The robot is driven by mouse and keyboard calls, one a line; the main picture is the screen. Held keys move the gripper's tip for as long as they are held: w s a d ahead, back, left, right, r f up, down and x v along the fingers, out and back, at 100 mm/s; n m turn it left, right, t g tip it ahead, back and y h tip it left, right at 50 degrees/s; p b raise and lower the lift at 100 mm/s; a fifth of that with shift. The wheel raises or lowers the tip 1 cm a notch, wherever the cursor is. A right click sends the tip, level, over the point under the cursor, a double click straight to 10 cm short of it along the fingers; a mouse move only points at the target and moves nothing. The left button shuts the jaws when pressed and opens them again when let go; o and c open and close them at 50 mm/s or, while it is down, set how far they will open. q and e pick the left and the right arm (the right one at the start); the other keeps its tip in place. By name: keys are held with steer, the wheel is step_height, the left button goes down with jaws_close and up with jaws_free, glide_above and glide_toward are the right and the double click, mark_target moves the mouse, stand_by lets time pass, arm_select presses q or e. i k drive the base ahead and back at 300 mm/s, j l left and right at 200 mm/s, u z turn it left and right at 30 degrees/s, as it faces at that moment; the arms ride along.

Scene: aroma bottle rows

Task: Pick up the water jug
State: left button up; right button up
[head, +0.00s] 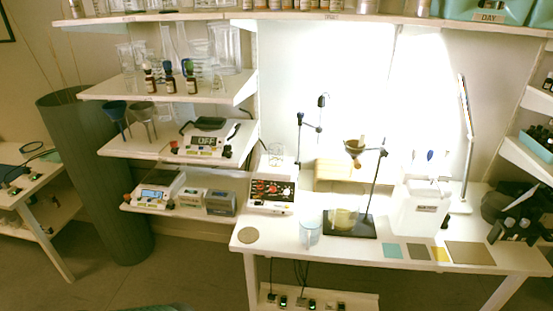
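A white, boxy container (420,208) with a small label on its front stands upright on the right part of the white bench. A clear, bluish jug-like vessel (310,228) stands near the bench's front edge, left of the centre. I cannot tell for certain which of the two is the water jug. Neither of my grippers can be made out in the head view, and nothing is seen touching either vessel.
A dark stand (350,224) with a beaker and funnel stands between the two vessels. Flat coloured tiles (418,252) lie before the white container. A dark instrument (515,212) is at the right. A control box (272,194) stands at the left.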

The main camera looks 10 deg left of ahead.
mark_target(310, 223)
steer(key=i, duration=1.4)
